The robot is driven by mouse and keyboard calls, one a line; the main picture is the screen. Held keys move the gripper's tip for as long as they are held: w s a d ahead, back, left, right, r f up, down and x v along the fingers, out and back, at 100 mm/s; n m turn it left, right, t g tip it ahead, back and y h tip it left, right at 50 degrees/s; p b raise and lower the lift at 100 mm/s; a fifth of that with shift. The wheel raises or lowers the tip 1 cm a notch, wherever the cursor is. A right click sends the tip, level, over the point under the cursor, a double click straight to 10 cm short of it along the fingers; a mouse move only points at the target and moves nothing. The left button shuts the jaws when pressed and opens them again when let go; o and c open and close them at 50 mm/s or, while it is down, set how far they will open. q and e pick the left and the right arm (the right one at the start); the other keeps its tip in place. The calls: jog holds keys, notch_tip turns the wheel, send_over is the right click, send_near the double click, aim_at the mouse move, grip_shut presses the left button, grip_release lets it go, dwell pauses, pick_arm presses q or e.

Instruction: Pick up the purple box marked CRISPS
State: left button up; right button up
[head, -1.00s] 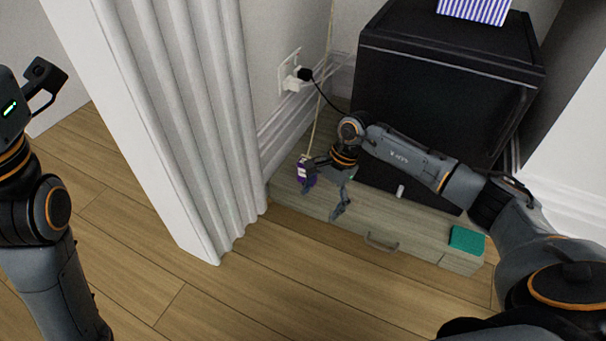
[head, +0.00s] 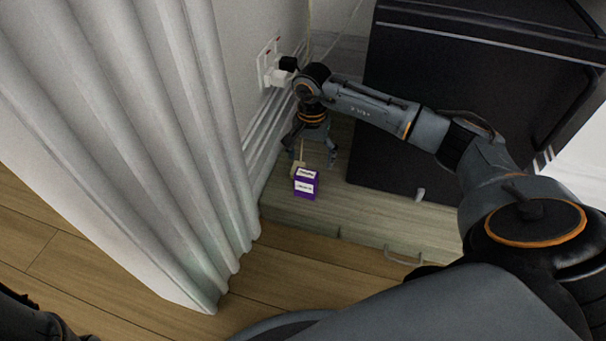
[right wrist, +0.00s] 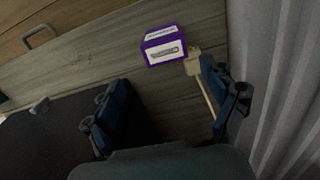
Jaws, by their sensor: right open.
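The purple box (head: 306,184) with white labels stands on the pale wooden ledge near its left end. The print is too small to read surely. In the right wrist view the box (right wrist: 164,46) lies ahead of the fingers, slightly right of the middle. My right gripper (head: 312,158) is open and points down just behind the box in the head view. In the right wrist view its fingers (right wrist: 165,108) are wide apart with the box beyond them, not between them. My left gripper is not in view.
A pale stick-like thing with a block end (right wrist: 193,66) lies right beside the box, near one finger. A grey curtain (head: 130,130) hangs on the left. A black cabinet (head: 470,110) stands on the right of the ledge (head: 370,215). A plug sits in the wall socket (head: 272,68).

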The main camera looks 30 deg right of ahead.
aim_at(310, 172)
notch_tip(310, 172, down, 7)
jog(key=b, duration=0.3)
jog(key=shift+r, duration=0.1)
jog(key=f+b, duration=0.2)
jog(key=a+f+b, duration=0.1)
jog(key=f+b, duration=0.1)
jog(key=shift+w+f+b, duration=0.1)
jog(key=shift+f+b, duration=0.05)
jog(key=shift+b, duration=0.25)
jog(key=shift+f, duration=0.35)
jog(key=shift+r, duration=0.1)
jog(key=c, duration=1.2)
